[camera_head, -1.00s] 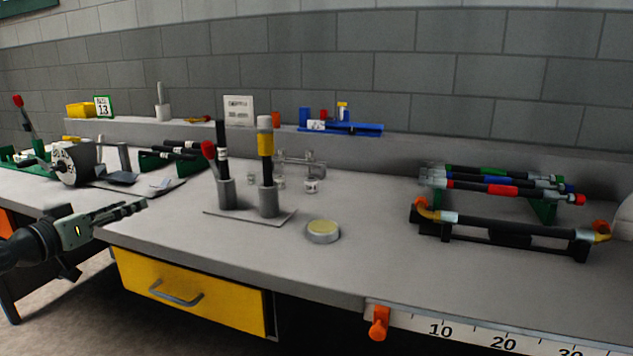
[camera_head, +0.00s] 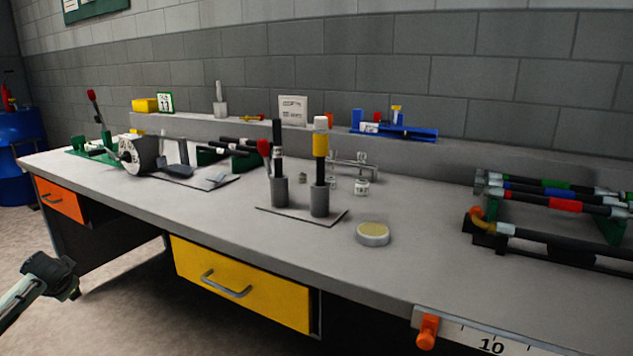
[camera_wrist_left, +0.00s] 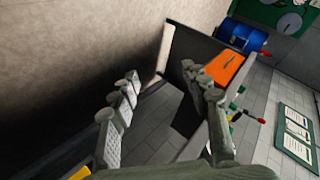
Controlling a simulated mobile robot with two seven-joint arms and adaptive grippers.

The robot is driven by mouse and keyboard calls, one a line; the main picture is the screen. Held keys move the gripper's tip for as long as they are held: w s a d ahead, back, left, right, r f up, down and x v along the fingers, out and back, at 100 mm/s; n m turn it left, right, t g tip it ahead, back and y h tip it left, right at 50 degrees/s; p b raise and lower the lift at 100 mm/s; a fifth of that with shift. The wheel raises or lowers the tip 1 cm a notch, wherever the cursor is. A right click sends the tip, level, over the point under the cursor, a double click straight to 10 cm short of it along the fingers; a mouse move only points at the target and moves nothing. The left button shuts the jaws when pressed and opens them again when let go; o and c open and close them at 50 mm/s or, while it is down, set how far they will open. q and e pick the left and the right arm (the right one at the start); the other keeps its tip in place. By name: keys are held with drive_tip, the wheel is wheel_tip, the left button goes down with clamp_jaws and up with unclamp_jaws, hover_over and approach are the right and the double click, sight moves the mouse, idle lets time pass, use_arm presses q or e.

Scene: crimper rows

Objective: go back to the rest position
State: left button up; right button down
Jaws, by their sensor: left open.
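My left gripper shows in the left wrist view (camera_wrist_left: 161,76) with its two grey fingers spread wide apart. Nothing is between them. In the head view part of my left gripper and wrist (camera_head: 42,280) is at the lower left, in front of the bench and clear of it, over the floor. Its fingertips are hard to make out there. The long grey workbench (camera_head: 300,255) runs from left to right behind it. My right gripper is not in view.
On the bench stand two upright tools in grey holders (camera_head: 279,190), a round yellow-topped tin (camera_head: 373,234) and racks of hoses (camera_head: 560,203). A yellow drawer (camera_head: 240,290) and an orange drawer (camera_head: 58,199) face the floor. A blue barrel (camera_head: 18,160) stands far left. Floor at lower left is free.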

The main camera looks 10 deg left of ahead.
use_arm(q)
drive_tip(key=s+d+f+g+h, duration=0.1)
drive_tip(key=s+d+f, duration=0.3)
drive_tip(key=d+f, duration=0.3)
drive_tip(key=s+d+f+m+h, duration=0.1)
drive_tip(key=s+d+f, duration=0.2)
drive_tip(key=d+f, duration=0.3)
drive_tip(key=s+d+f+g+h, duration=0.1)
drive_tip(key=s+d+f, duration=0.3)
drive_tip(key=d+f, duration=0.3)
drive_tip(key=s+d+f+h, duration=0.2)
drive_tip(key=s+d+f, duration=0.1)
drive_tip(key=s+d, duration=0.4)
drive_tip(key=s+d+f+g+h, duration=0.1)
drive_tip(key=s+d+f+h, duration=0.1)
drive_tip(key=s+d, duration=0.6)
drive_tip(key=d+f, duration=0.1)
drive_tip(key=d, duration=0.4)
drive_tip(key=shift+d, duration=0.3)
drive_tip(key=shift+f, duration=0.1)
